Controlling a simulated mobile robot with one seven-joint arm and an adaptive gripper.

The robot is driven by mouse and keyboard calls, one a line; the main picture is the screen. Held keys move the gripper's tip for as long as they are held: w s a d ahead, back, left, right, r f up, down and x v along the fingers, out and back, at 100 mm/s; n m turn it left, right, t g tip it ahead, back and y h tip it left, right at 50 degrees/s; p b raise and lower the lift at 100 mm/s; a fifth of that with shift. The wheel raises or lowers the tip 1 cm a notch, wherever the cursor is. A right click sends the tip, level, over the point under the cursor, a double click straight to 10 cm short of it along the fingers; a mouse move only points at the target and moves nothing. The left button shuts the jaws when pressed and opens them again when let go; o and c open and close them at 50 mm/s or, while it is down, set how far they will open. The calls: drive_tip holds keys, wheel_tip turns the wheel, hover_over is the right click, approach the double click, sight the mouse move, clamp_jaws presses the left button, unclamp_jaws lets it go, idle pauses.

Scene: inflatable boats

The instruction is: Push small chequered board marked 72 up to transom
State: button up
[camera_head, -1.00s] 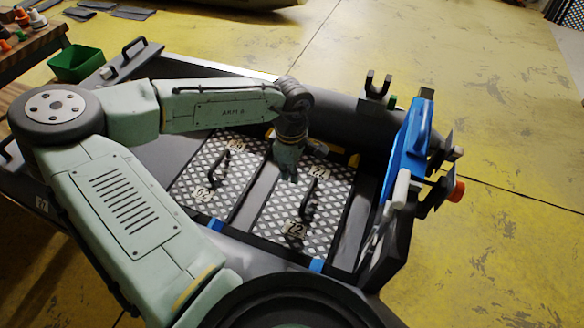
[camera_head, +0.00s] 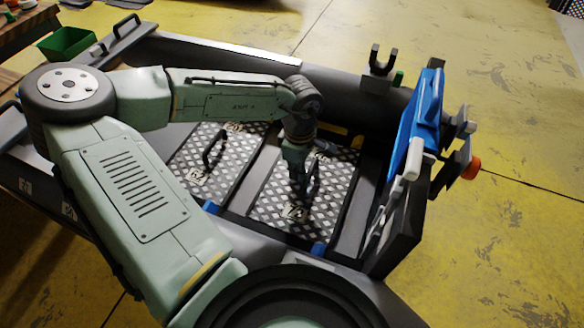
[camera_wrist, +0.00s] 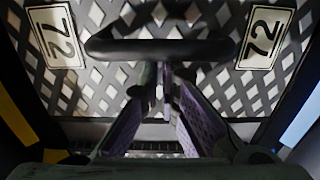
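The small chequered board marked 72 (camera_head: 268,206) lies in the boat's floor, the right one of two chequered boards. It fills the wrist view (camera_wrist: 85,95), with a 72 label on each side and a black bar handle (camera_wrist: 160,48) across it. My gripper (camera_head: 299,180) is low over this board at its handle. In the wrist view my gripper's fingers (camera_wrist: 165,85) point down beside the handle, with a narrow gap between the tips; contact is unclear. The dark transom (camera_head: 402,240) stands upright at the boat's right end, with a grey floor strip between it and the board.
A second chequered board (camera_head: 190,158) with a handle lies to the left, past a grey strip. A blue piece (camera_head: 415,125) and clamp-like brackets stand at the transom. The dark boat tube (camera_head: 340,90) bounds the far side. A green bin (camera_head: 66,43) stands at upper left.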

sight(312, 173)
drive_tip(key=shift+s+d, duration=0.35)
drive_tip(key=shift+d, duration=0.5)
drive_tip(key=shift+s+d, duration=0.35)
drive_tip(key=shift+d, duration=0.55)
drive_tip(key=shift+s+d, duration=0.35)
drive_tip(key=shift+d, duration=0.5)
drive_tip(key=shift+w+a, duration=0.2)
drive_tip(key=shift+a, duration=0.3)
drive_tip(key=shift+w+a, duration=0.2)
drive_tip(key=shift+a, duration=0.3)
wheel_tip(312, 173, up, 9)
drive_tip(key=p, duration=0.7)
drive_tip(key=shift+s, duration=0.1)
